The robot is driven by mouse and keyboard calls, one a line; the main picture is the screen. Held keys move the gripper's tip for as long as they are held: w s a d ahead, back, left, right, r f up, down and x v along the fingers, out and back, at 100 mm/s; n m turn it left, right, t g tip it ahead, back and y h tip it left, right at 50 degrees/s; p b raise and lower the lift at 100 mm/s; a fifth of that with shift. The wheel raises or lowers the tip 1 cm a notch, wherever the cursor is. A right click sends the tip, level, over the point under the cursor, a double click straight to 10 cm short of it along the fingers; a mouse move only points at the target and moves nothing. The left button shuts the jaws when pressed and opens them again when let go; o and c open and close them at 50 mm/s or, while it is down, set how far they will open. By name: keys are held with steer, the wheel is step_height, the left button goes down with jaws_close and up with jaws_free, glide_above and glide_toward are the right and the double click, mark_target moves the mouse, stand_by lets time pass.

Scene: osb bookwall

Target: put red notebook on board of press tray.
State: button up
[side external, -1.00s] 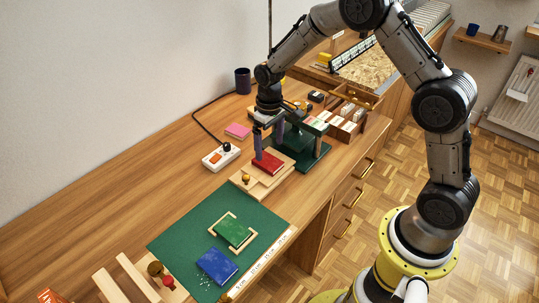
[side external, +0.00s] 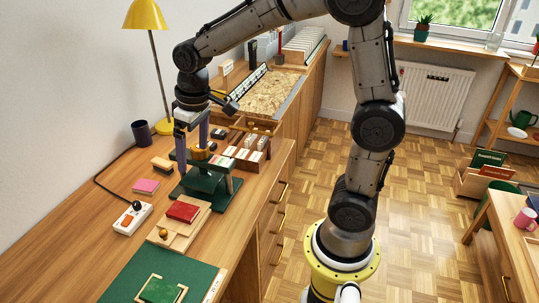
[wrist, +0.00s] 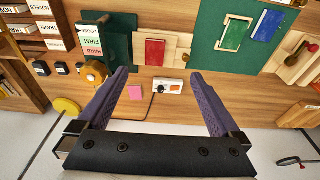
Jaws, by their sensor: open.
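The red notebook (side external: 183,212) lies flat on the pale wooden board of the press tray (side external: 186,234), in front of the dark green press (side external: 218,204). In the wrist view the red notebook (wrist: 155,52) also lies on the pale board (wrist: 172,42). A round brass knob (side external: 163,233) sits at the board's near end. My gripper (side external: 192,150) is open and empty, above the desk and clear of the notebook. In the wrist view its two purple fingers (wrist: 158,74) are spread wide, with nothing between them.
A green mat (side external: 150,262) holds a green notebook (side external: 160,289) in a wooden frame; a blue notebook (wrist: 267,24) lies beside it. A power strip (side external: 132,218), pink pad (side external: 145,186) and dark cup (side external: 141,132) are on the left. A yellow lamp (side external: 147,16) stands behind.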

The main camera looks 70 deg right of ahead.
steer(key=s+r+t, duration=0.1)
steer(key=s+r, duration=0.1)
steer(key=s, duration=0.7)
steer(key=s+a+r+t, duration=0.1)
steer(key=s+r+t, duration=0.1)
steer(key=s, duration=0.8)
steer(key=shift+s+a+t, duration=0.25)
steer(key=shift+s+t, duration=0.05)
steer(key=shift+r, duration=0.15)
